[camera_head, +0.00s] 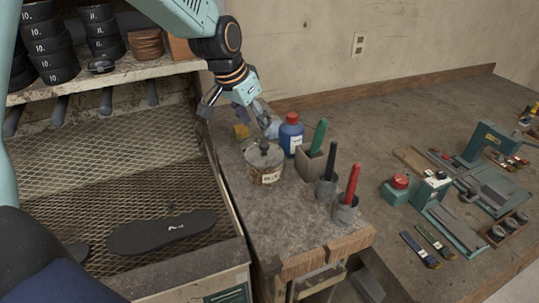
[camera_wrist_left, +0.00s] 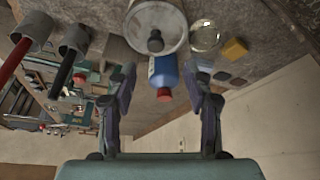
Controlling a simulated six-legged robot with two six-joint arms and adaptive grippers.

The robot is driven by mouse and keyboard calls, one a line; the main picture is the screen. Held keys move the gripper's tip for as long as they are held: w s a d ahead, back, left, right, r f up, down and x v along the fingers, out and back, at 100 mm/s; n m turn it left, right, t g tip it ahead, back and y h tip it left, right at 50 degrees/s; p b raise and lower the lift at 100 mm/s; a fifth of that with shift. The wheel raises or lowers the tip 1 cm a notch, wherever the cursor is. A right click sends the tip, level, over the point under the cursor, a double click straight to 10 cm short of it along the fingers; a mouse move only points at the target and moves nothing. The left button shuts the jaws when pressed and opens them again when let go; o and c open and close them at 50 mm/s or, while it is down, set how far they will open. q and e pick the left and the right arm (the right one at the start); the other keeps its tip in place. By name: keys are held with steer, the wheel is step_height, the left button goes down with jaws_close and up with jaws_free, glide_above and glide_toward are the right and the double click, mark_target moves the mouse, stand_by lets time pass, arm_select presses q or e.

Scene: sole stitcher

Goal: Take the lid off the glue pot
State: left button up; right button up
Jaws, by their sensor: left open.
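The glue pot (camera_head: 266,174) is a squat, pale, labelled can standing on the worn bench. Its round grey lid (camera_head: 263,154) sits on top with a dark knob in the middle. In the left wrist view the lid (camera_wrist_left: 155,22) is at the top, its knob pointing toward my gripper. My left gripper (camera_head: 240,112) is open and empty, above and behind the pot, apart from the lid. Its two spread fingers also show in the left wrist view (camera_wrist_left: 161,78), with the lid beyond their tips. My right gripper is not in view.
A blue bottle with a red cap (camera_head: 291,136) stands close behind the pot at right. Holders with green, black and red handled tools (camera_head: 345,208) stand to the right. A yellow block (camera_head: 241,131) lies behind. A mesh tray with a sole (camera_head: 160,232) is left.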

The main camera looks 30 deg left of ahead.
mark_target(264, 143)
arm_select(q)
steer(key=shift+d+f, duration=0.25)
steer(key=shift+f, duration=0.85)
steer(key=x, duration=0.5)
steer(key=shift+w+d+f, duration=0.1)
steer(key=shift+w, duration=0.15)
steer(key=shift+s, duration=0.25)
steer(key=shift+d+r, duration=0.1)
steer(key=shift+r, duration=0.1)
steer(key=shift+c, duration=0.8)
steer(key=shift+w+f, duration=0.2)
steer(key=shift+w, duration=0.05)
steer(key=c, duration=0.5)
steer(key=shift+s+r, duration=0.1)
steer(key=shift+s, duration=0.05)
jaws_close()
